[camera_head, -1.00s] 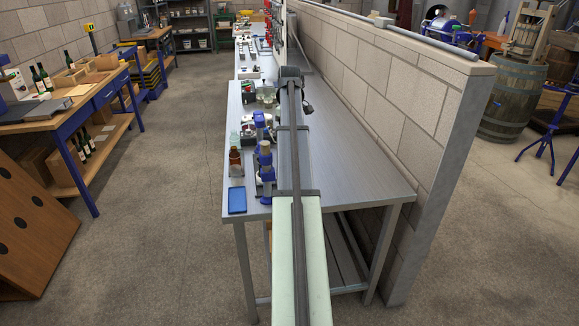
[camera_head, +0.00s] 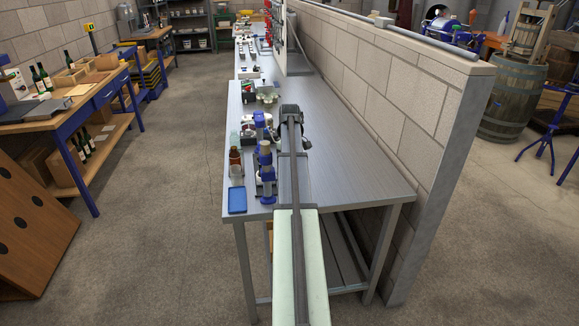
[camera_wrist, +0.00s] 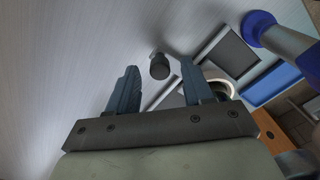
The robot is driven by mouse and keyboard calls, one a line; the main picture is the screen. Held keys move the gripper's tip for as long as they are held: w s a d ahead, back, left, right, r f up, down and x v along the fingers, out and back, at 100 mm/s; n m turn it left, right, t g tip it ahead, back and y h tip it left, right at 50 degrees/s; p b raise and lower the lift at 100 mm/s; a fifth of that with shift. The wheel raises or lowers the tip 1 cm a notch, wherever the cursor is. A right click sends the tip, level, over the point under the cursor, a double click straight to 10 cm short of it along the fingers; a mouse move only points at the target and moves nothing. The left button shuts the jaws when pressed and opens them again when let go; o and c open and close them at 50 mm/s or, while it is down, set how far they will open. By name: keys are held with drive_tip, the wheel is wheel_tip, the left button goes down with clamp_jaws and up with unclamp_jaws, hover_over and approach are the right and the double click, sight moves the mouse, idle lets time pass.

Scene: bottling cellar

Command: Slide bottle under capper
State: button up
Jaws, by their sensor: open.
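The capper (camera_head: 266,172), a blue and metal upright with a tan knob, stands at the near left part of the steel table in the head view. A brown bottle (camera_head: 236,158) stands just left of it, and a pale green bottle (camera_head: 234,138) stands behind that. My gripper (camera_wrist: 159,70) is open, with nothing held between its fingers. A small dark cylinder (camera_wrist: 159,66) shows beyond the fingertips in the wrist view; I cannot tell what it is. In the head view my arm hides most of the gripper, which is over the table right of the capper.
A blue tray (camera_head: 237,201) lies at the table's near left corner. It also shows in the wrist view (camera_wrist: 270,83). Several small items stand farther back along the left edge. The steel tabletop (camera_head: 345,155) is clear to the right, up to the block wall (camera_head: 400,110).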

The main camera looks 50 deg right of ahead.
drive_tip(key=shift+f, duration=0.5)
drive_tip(key=shift+c, duration=0.3)
clamp_jaws()
